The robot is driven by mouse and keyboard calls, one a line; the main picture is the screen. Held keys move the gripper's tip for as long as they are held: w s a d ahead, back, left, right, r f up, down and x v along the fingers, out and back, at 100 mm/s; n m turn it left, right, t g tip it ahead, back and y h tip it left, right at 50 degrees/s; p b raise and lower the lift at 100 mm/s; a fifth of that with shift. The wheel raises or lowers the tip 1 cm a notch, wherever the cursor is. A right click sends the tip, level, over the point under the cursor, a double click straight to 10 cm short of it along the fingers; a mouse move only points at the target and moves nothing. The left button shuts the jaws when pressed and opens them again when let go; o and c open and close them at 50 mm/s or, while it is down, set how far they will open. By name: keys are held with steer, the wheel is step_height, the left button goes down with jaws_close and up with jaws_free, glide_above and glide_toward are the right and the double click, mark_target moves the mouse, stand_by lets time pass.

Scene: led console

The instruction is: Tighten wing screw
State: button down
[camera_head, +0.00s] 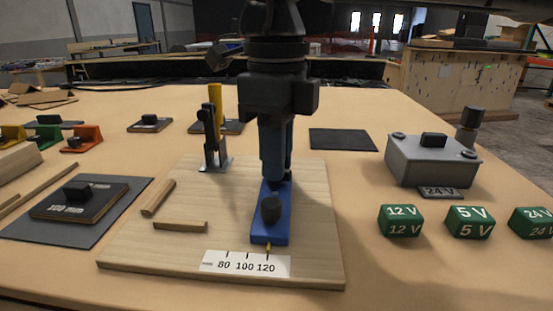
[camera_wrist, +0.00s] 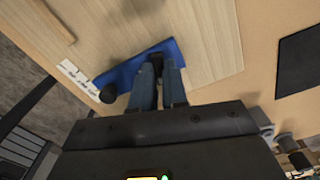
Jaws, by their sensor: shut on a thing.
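A blue slider (camera_head: 270,228) lies on a light wooden board (camera_head: 130,256), its yellow pointer (camera_head: 268,249) near the 120 mark of the white scale (camera_head: 222,263). A round black knob (camera_head: 270,209) stands on its front end; it also shows in the wrist view (camera_wrist: 108,93). My gripper (camera_head: 277,180) points down at the slider's rear part, behind the knob. In the wrist view its fingers (camera_wrist: 158,75) are shut on a small dark piece (camera_wrist: 156,59) on the slider, seemingly the wing screw. The fingers hide most of its shape.
A toggle clamp with a yellow handle (camera_head: 215,92) stands left of my gripper. Two wooden strips (camera_head: 180,226) lie on the board. A grey box (camera_head: 433,160) and green voltage blocks (camera_head: 399,220) stand at right. A dark mat (camera_head: 343,139) lies bare behind.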

steer(key=shift+w+r+m+b, duration=0.15)
steer(key=shift+m+b, duration=0.3)
steer(key=shift+m, duration=1.55)
steer(key=shift+r, duration=0.1)
steer(key=c, duration=1.1)
jaws_free()
steer(key=shift+c, duration=0.2)
step_height(320, 180, up, 8)
steer(key=shift+f+p, duration=0.25)
steer(key=shift+p, duration=0.15)
steer(key=shift+s, duration=0.2)
